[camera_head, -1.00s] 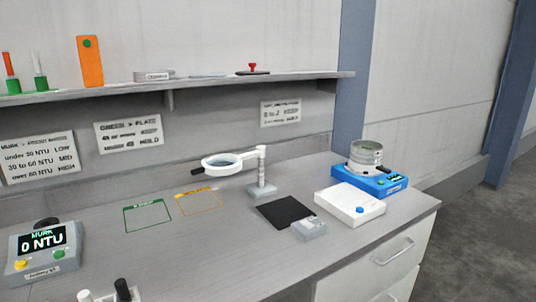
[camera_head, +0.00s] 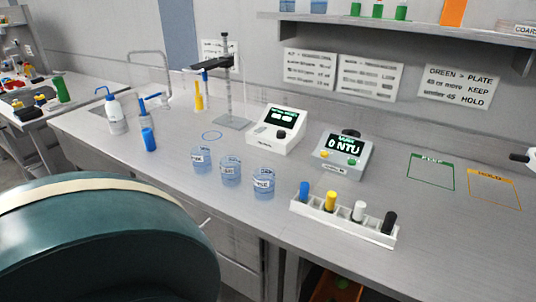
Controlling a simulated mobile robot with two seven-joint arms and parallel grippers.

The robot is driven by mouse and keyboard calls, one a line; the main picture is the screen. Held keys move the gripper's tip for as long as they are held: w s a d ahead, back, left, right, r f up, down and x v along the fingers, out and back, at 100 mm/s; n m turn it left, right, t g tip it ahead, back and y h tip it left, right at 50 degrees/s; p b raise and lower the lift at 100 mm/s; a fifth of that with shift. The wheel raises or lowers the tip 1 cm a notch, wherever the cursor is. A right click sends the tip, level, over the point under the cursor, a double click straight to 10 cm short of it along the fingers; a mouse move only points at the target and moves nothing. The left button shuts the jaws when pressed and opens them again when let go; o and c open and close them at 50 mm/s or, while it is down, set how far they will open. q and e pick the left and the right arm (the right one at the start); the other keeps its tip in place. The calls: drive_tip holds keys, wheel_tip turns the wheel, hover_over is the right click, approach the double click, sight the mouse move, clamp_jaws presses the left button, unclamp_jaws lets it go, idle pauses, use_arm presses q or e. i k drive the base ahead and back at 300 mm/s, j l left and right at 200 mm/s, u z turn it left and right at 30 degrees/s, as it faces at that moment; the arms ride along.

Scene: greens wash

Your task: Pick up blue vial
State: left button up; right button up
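The blue vial (camera_head: 304,191) stands upright at the left end of a white rack (camera_head: 345,229) on the bench, at the right of the centre. In the same rack, to its right, stand a yellow vial (camera_head: 330,201), a white vial (camera_head: 359,211) and a black vial (camera_head: 389,221). The lower part of the blue vial is hidden in the rack.
Three labelled beakers (camera_head: 230,171) stand left of the rack. Behind are a white display device (camera_head: 276,131) and a grey meter (camera_head: 342,157) reading 0 NTU. A large teal rounded object (camera_head: 110,250) fills the lower left. Bare bench lies right of the rack.

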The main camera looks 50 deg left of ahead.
sight(304, 186)
drive_tip(key=u, duration=1.3)
drive_tip(key=i+j, duration=0.1)
drive_tip(key=j, duration=0.4)
drive_tip(key=j+z, duration=0.35)
drive_tip(key=j, duration=0.6)
